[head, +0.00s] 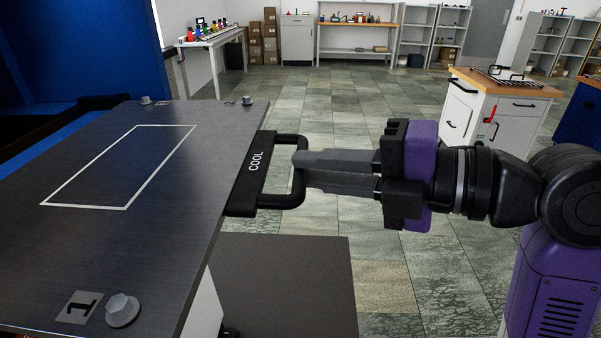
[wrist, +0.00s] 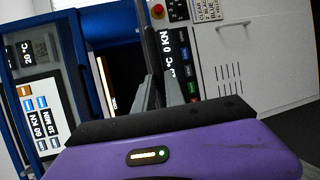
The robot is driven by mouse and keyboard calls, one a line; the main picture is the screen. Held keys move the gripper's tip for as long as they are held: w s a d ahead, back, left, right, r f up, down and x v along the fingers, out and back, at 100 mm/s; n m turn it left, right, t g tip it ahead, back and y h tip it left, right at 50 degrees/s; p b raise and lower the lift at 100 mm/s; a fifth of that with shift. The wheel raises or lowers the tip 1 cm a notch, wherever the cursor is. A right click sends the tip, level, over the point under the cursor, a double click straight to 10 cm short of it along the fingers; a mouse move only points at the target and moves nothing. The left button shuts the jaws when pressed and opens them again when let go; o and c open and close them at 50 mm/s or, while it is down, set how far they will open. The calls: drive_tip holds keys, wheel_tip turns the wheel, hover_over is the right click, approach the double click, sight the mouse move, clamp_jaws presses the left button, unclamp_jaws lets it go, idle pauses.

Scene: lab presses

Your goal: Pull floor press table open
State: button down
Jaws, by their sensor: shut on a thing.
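The floor press table (head: 150,243) is a dark flat slab with a white rectangle outline, at the left in the head view. It stands out from the blue press (head: 85,40). Its black handle (head: 296,178) is a loop on a plate marked COOL on the table's right edge. My gripper (head: 297,162) comes in from the right and is shut on the handle's outer bar. In the wrist view the fingers (wrist: 160,94) meet around a dark bar. Part of the bar is hidden by the fingers.
A dark flat base (head: 285,285) lies below the table on the floor. Tiled floor (head: 345,110) is open beyond and right of the handle. A white cabinet with a wooden top (head: 505,85) stands at the right. The wrist view shows a press control panel (wrist: 42,110).

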drive_tip(key=shift+d+f, duration=0.15)
drive_tip(key=shift+d, duration=0.1)
drive_tip(key=c, duration=1.7)
unclamp_jaws()
drive_tip(key=shift+d, duration=0.1)
drive_tip(key=v, duration=0.7)
drive_tip(key=shift+s+d+b, duration=0.2)
drive_tip(key=shift+d+b, duration=0.1)
